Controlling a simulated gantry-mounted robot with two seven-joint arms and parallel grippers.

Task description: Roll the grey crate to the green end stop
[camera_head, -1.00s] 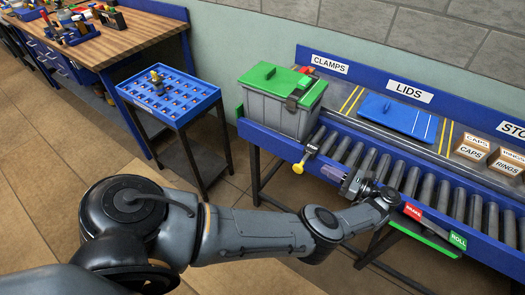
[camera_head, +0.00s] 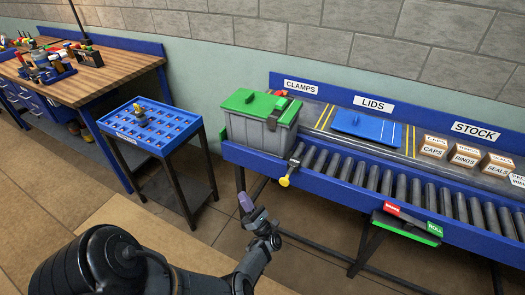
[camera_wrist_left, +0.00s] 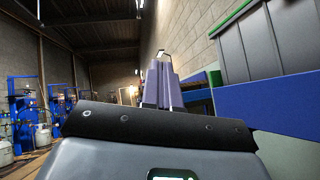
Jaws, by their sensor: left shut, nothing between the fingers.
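The grey crate (camera_head: 252,133) with its green lid (camera_head: 261,104) stands upright at the left end of the roller conveyor (camera_head: 395,187). It also shows at the upper right of the left wrist view (camera_wrist_left: 268,42). A green end stop (camera_head: 223,137) shows as a small strip by the crate's left side; I cannot tell whether they touch. My left gripper (camera_head: 245,202) is shut and empty in front of and below the conveyor's front rail, apart from the crate. Its purple fingers show together in the left wrist view (camera_wrist_left: 160,84). My right gripper is not in view.
A yellow-knobbed lever (camera_head: 285,181) hangs at the rail just right of the crate. Red and green BRAKE/ROLL plates (camera_head: 413,215) sit farther right on the front. The rollers right of the crate are clear. A blue tray stand (camera_head: 150,128) stands left of the conveyor.

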